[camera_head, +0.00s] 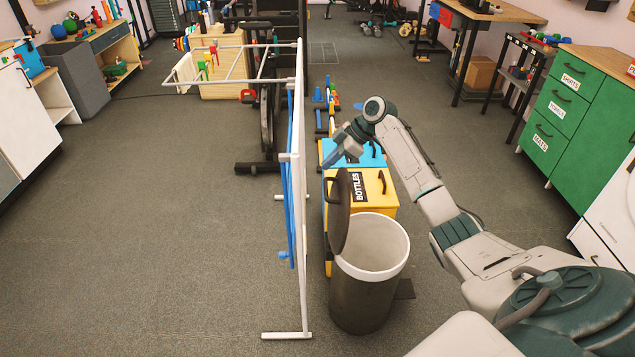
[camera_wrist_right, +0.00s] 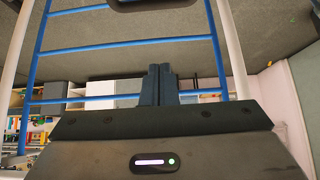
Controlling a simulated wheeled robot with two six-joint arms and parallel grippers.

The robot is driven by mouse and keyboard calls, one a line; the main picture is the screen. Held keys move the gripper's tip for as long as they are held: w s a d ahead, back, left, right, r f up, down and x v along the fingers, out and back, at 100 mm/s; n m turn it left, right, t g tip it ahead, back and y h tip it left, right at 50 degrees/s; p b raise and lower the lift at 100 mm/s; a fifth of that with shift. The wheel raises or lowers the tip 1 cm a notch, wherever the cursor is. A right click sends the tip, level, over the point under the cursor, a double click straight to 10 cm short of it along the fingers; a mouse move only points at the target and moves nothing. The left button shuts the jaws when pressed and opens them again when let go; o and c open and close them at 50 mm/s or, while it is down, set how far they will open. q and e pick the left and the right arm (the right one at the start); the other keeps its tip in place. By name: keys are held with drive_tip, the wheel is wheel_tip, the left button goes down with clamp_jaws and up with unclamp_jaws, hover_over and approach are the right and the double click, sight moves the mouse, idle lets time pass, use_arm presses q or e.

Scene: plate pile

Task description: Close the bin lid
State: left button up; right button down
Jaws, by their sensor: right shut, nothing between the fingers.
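The bin (camera_head: 362,300) is a dark round can with a pale inner wall, standing on the floor with its mouth open. Its dark lid (camera_head: 339,215) stands nearly upright at the left side of the rim. My right gripper (camera_head: 329,163) is above and behind the lid's upper edge, pointing down and left; whether it touches the lid cannot be told. In the right wrist view its two dark fingers (camera_wrist_right: 158,85) are together with nothing between them. My left gripper is not in view.
A white rack (camera_head: 299,200) with blue bars stands close to the lid's left; its blue bars (camera_wrist_right: 130,45) fill the right wrist view. A yellow box (camera_head: 375,184) labelled BOTTLES and a blue one (camera_head: 368,157) are behind the bin. Floor at left is clear.

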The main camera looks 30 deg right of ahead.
sight(325, 188)
drive_tip(key=p+x, duration=0.1)
drive_tip(key=x, duration=0.8)
drive_tip(key=s+d, duration=0.1)
drive_tip(key=s+d+f+p, duration=0.1)
drive_tip(key=d, duration=0.1)
drive_tip(key=shift+s+d, duration=0.1)
drive_tip(key=shift+d, duration=0.2)
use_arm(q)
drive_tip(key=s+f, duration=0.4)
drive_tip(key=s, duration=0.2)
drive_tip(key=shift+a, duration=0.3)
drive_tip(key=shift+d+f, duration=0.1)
use_arm(e)
drive_tip(key=shift+d, duration=0.1)
